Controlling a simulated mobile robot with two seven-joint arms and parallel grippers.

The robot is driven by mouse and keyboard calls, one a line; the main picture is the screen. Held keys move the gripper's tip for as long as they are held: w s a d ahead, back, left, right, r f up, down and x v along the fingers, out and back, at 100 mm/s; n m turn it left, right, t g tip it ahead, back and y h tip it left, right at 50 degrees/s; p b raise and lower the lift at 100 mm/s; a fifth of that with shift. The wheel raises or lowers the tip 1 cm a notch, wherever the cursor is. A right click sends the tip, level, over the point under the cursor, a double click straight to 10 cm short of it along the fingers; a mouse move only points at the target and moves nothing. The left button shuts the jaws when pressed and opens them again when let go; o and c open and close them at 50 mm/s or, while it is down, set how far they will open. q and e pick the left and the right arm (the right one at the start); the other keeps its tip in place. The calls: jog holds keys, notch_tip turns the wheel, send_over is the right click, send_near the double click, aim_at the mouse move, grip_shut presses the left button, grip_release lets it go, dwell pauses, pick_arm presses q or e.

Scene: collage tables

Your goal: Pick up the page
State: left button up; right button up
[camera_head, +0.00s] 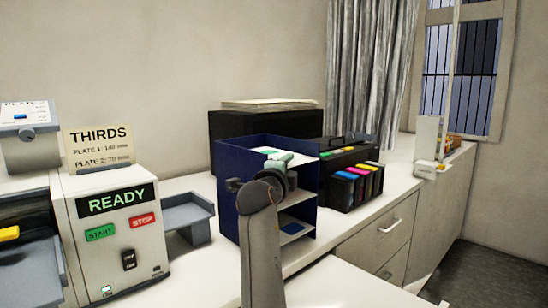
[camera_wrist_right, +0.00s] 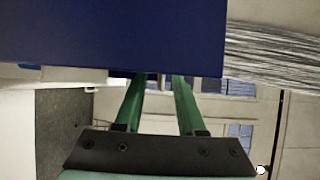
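A dark blue tiered paper rack (camera_head: 240,195) stands on the counter in the head view. A white sheet with a blue patch (camera_head: 293,228) lies on its lowest shelf. Another pale sheet (camera_head: 264,150) shows in the top level, partly hidden by my gripper. I cannot tell which is the page. My right gripper (camera_head: 288,160) is at the rack's top level. In the wrist view its green fingers (camera_wrist_right: 155,82) stand apart with a clear gap between them. Their tips meet the edge of the rack's blue panel (camera_wrist_right: 110,35) and are partly hidden. My left gripper is out of view.
A machine with a READY display (camera_head: 117,200) and a grey side tray (camera_head: 188,214) stand left of the rack. A dark box (camera_head: 228,124) is behind. Open counter (camera_head: 400,185) lies further right.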

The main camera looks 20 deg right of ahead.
jog(key=shift+c, duration=0.4)
grip_shut()
